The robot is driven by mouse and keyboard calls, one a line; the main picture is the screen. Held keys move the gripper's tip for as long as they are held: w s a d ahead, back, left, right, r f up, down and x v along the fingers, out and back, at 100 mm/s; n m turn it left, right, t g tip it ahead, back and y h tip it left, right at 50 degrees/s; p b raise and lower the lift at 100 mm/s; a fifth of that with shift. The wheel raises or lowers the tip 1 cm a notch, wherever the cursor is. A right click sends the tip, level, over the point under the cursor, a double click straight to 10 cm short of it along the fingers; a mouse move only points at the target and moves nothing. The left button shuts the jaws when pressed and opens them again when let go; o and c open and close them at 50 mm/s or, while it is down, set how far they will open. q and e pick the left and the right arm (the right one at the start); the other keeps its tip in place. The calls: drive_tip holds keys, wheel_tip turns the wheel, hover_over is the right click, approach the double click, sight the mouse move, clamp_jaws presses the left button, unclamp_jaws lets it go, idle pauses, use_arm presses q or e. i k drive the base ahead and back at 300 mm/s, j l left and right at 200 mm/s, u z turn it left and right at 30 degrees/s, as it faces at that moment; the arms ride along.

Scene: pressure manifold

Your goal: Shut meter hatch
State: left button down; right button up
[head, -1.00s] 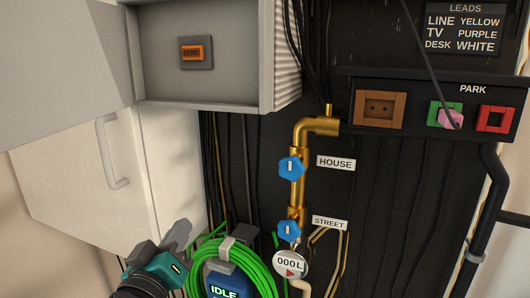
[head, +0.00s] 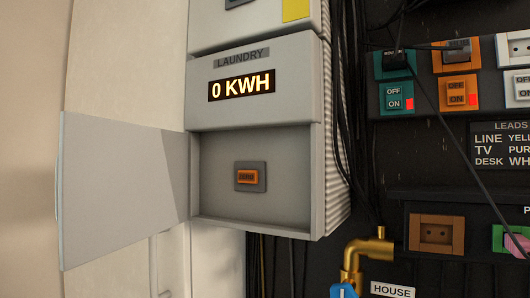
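The meter hatch (head: 120,185) is a flat grey door, swung wide open to the left of the meter box (head: 320,190). The open compartment (head: 220,200) shows a recessed back with an orange button marked ZERO (head: 248,178) on a dark plate. Above it, the meter's display (head: 241,89) reads 0 KWH under a LAUNDRY label (head: 241,57). Neither of my grippers is in the head view now.
Black cables (head: 345,110) hang just right of the meter box. A brass pipe (head: 365,250) stands below right. The space before the hatch looks clear.

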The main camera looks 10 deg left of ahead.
sight(118, 184)
drive_tip(key=j+z, duration=0.35)
drive_tip(key=j, duration=0.65)
drive_tip(key=j+z, duration=0.3)
drive_tip(key=j, duration=0.7)
drive_tip(key=k+l, duration=0.15)
drive_tip(key=l, duration=0.2)
